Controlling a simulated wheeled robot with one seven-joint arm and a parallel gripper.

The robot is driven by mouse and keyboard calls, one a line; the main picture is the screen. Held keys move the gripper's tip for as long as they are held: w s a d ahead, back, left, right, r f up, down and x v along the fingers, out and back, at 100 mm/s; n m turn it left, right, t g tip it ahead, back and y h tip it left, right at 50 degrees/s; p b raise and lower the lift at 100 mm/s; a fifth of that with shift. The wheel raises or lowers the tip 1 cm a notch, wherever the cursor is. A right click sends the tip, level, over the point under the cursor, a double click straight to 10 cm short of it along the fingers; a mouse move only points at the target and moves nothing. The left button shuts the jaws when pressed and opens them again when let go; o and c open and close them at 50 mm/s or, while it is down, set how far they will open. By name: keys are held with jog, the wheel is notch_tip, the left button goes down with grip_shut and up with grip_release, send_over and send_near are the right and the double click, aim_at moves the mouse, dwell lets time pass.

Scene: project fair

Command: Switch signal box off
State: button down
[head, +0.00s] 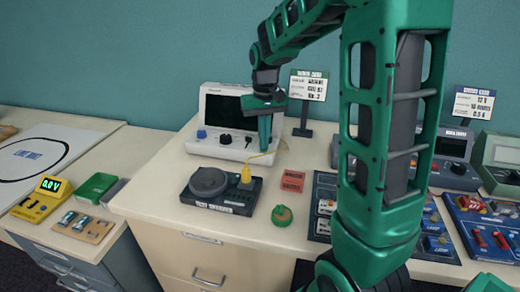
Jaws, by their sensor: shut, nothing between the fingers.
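A white instrument (217,142) with a dark screen, a blue knob and a dark knob stands at the back of the counter. It may be the signal box; its label is too small to read, and I cannot tell whether it is on. My gripper (265,145) points down at the right part of its front, with its green fingers shut and empty. The fingers hide part of that panel. I cannot tell whether they touch it.
A dark motor unit (228,205) with a yellow plug and cable sits in front. A green round item (282,215) and red block (292,181) lie nearby. Sign cards (308,86), blue boards (487,232) and more instruments stand right. A yellow meter (43,198) is left.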

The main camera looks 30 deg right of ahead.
notch_tip(320, 180, up, 10)
dwell(1.2)
dwell(0.4)
jog(key=s+f+m, duration=0.1)
jog(key=s+f, duration=0.2)
jog(key=s, duration=0.6)
jog(key=s+d+f+m, duration=0.1)
jog(key=s+f, duration=0.2)
jog(key=s, duration=0.7)
jog(key=s+d+f+m, duration=0.1)
jog(key=s+f, duration=0.2)
jog(key=s, duration=0.7)
jog(key=shift+d+f, duration=0.15)
jog(key=shift+f, duration=0.2)
